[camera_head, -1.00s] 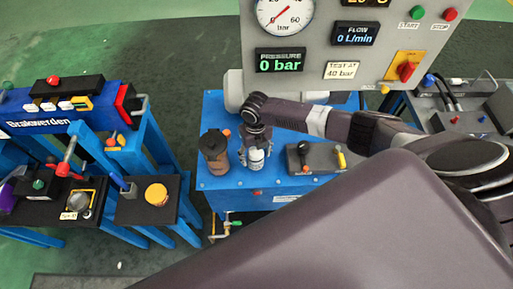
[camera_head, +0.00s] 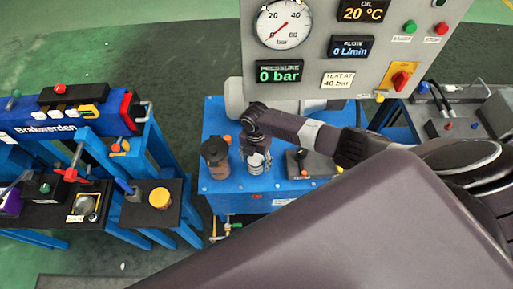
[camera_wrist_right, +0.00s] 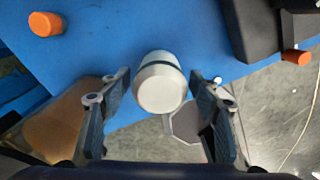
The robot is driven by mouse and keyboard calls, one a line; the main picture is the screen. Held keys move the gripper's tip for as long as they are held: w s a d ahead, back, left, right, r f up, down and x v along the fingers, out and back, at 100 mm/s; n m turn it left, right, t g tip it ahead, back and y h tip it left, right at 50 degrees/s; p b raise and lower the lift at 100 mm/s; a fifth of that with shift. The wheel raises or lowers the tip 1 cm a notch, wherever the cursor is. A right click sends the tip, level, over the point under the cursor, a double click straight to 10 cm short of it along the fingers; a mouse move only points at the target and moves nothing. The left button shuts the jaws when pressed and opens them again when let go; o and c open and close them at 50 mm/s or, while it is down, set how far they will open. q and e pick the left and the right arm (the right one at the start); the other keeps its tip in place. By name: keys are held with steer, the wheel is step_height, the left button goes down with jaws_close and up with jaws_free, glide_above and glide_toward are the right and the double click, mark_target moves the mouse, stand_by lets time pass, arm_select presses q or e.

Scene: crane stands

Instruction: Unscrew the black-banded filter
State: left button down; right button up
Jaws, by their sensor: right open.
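The black-banded filter (camera_wrist_right: 160,88) is a white cylinder with a dark band near its far end in the right wrist view. In the head view the filter (camera_head: 256,168) stands at the front of the blue bench, partly hidden by my right gripper. My right gripper (camera_head: 257,157) is over it from above. In the wrist view the right gripper (camera_wrist_right: 160,108) is open, with one finger on each side of the filter and a visible gap at both sides. My left gripper is out of view.
A brown canister (camera_head: 215,158) stands close to the left of the filter. The blue bench (camera_head: 217,112) carries a dark block (camera_head: 318,163) to the right. A grey gauge panel (camera_head: 345,60) rises behind. Another blue stand (camera_head: 150,137) is at the left.

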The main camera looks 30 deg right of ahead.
steer(key=shift+r+m+p, duration=0.1)
steer(key=shift+m+p, duration=0.35)
steer(key=shift+m, duration=0.55)
steer(key=m+p, duration=0.1)
steer(key=m, duration=0.2)
steer(key=shift+m+p, duration=0.4)
steer(key=shift+m, duration=0.8)
steer(key=shift+m+p, duration=0.3)
steer(key=shift+m, duration=1.2)
steer(key=shift+c, duration=0.3)
steer(key=c, duration=1.1)
steer(key=shift+c, duration=0.9)
